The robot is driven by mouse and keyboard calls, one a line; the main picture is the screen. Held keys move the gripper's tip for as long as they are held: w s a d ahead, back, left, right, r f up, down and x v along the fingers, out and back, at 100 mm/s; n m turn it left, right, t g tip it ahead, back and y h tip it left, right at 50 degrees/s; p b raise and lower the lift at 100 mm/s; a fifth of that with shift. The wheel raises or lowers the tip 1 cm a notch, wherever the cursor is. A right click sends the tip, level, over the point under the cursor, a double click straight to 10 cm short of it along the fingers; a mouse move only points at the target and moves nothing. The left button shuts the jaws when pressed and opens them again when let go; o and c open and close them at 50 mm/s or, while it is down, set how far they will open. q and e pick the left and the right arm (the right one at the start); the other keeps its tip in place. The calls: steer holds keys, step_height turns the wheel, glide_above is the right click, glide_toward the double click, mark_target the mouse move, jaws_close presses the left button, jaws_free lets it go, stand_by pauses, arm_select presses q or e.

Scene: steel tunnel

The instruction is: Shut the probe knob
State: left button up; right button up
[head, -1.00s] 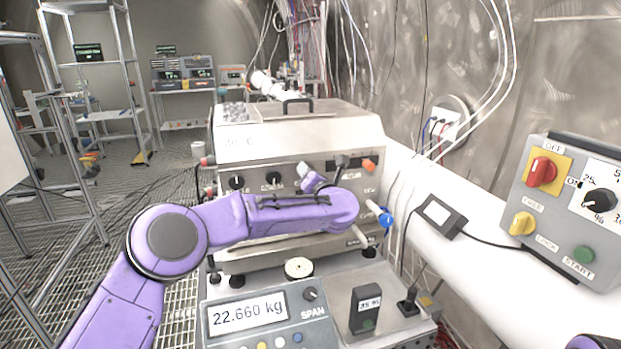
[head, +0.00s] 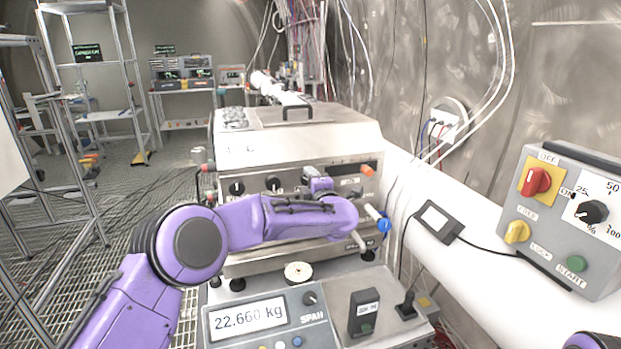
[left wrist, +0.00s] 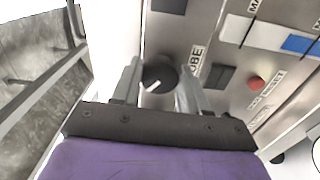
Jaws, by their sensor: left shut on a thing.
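The probe knob (left wrist: 158,77) is a round black knob with a white pointer line. In the left wrist view it sits between my two grey fingers, beside a partly hidden label ending in "OBE" (left wrist: 197,62). The white line points to the lower left there. My left gripper (left wrist: 158,88) is shut on the knob. In the head view my left gripper (head: 318,184) is at the front panel of the steel instrument (head: 300,145), and the arm and gripper hide the knob. My right gripper is out of view.
Two other black knobs (head: 255,186) are left of my gripper on the panel. A scale display (head: 247,315) stands in front. A control box (head: 565,215) is at far right.

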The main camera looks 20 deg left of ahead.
arm_select(q)
steer(key=m+p, duration=0.4)
steer(key=m, duration=0.6)
steer(key=shift+a, duration=0.1)
steer(key=shift+m+p, duration=0.3)
steer(key=shift+m, duration=0.1)
steer(key=o, duration=1.1)
steer(key=shift+f, duration=0.1)
steer(key=shift+c, duration=0.2)
steer(key=b+v, duration=0.4)
steer(key=v, duration=0.6)
steer(key=shift+s, duration=0.25)
